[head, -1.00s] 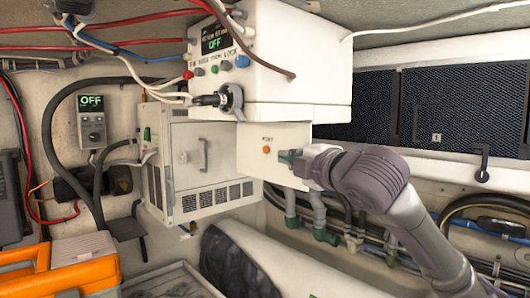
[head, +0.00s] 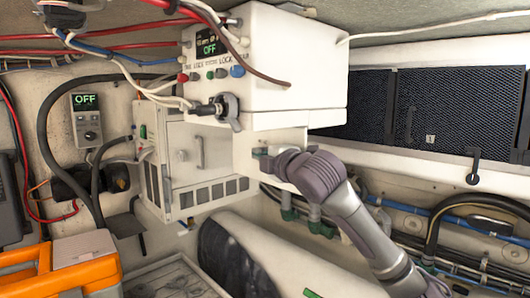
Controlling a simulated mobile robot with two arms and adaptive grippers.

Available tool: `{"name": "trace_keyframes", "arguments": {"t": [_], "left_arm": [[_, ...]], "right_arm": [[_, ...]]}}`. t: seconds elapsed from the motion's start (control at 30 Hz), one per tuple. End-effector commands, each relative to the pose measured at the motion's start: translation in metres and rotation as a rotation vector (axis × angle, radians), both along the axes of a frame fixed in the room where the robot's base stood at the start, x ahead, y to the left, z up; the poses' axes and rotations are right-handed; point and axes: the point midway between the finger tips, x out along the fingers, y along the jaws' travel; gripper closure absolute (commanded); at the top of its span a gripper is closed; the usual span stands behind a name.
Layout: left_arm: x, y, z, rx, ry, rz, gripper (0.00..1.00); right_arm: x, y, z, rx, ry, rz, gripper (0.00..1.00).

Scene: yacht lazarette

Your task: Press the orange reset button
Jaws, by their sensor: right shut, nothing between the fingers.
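My right gripper (head: 259,153) is shut and empty. Its fingertips are at the front face of the small white box (head: 243,146) under the large control box, over the spot where the orange button showed a second ago. The orange reset button is now hidden behind the fingers. I cannot tell whether the fingertips touch it or whether it is pushed in. My left gripper is not in view.
The large white control box (head: 290,75) hangs above my right gripper, its display reading OFF. A white cabinet (head: 205,165) stands to the left. Red and white cables cross at upper left. Pipes and hoses run below right. An orange toolbox (head: 65,265) is at lower left.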

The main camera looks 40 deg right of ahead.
Motion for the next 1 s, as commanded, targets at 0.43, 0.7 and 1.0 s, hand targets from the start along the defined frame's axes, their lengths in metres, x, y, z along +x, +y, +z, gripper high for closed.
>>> {"name": "trace_keyframes", "arguments": {"t": [0.43,0.7,1.0], "left_arm": [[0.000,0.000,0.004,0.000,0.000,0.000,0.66],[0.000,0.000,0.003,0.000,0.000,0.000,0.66],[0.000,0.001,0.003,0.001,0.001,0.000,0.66]], "right_arm": [[0.001,-0.017,0.000,-0.001,0.002,-0.004,1.00],[0.001,-0.019,0.001,0.001,-0.002,-0.005,1.00],[-0.022,-0.014,0.001,-0.006,-0.001,-0.007,1.00]]}}
